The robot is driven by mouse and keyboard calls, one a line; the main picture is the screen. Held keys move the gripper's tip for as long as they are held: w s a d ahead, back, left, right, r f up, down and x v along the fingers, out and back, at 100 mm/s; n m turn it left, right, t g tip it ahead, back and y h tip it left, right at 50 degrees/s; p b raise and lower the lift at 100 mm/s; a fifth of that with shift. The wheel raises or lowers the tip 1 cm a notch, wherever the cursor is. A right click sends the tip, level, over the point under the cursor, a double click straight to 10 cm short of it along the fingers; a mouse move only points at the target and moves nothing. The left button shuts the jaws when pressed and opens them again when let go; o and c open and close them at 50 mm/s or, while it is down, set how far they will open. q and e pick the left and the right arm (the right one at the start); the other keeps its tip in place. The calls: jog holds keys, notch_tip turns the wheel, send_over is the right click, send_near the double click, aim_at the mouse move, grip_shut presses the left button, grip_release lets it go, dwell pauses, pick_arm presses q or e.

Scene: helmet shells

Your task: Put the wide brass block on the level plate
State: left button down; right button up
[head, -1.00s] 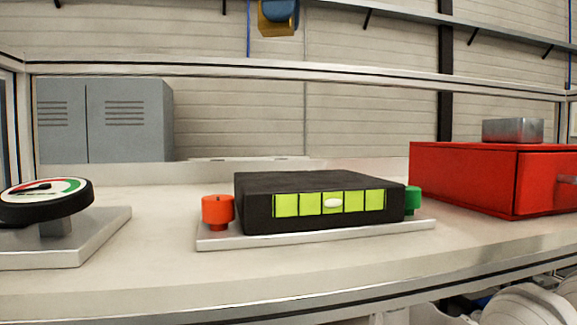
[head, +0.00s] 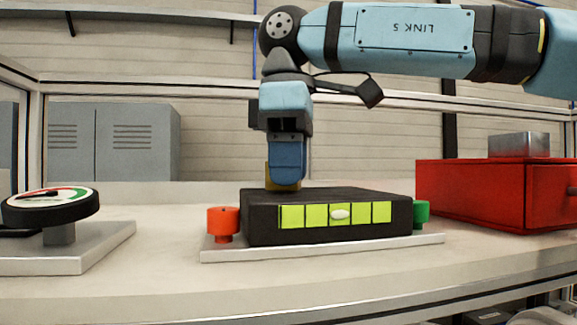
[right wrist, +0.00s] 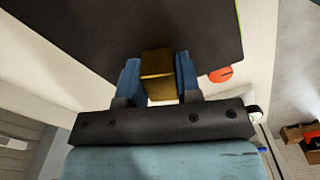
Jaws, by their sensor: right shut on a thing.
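The level plate (head: 370,204) is a dark, wide slab with a row of yellow-green windows and a white bubble at the middle window. My right gripper (head: 286,180) points down at the slab's back left part. It is shut on the wide brass block (head: 268,174), mostly hidden behind the blue fingers. In the right wrist view the brass block (right wrist: 158,72) sits between both fingers, with the dark plate (right wrist: 90,35) beyond it. I cannot tell whether the block touches the plate. My left gripper is not in view.
The slab stands on a pale base (head: 330,248) between a red knob (head: 222,222) and a green knob (head: 421,212). A round gauge (head: 50,207) stands at left. A red box (head: 470,190) with a grey metal block (head: 518,145) on top stands at right.

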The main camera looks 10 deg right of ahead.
jog(key=shift+f, duration=0.1)
jog(key=shift+f, duration=0.15)
jog(key=o, duration=1)
jog(key=shift+o, duration=0.2)
notch_tip(320, 180, up, 12)
jog(key=shift+r, duration=0.25)
jog(key=shift+f, duration=0.1)
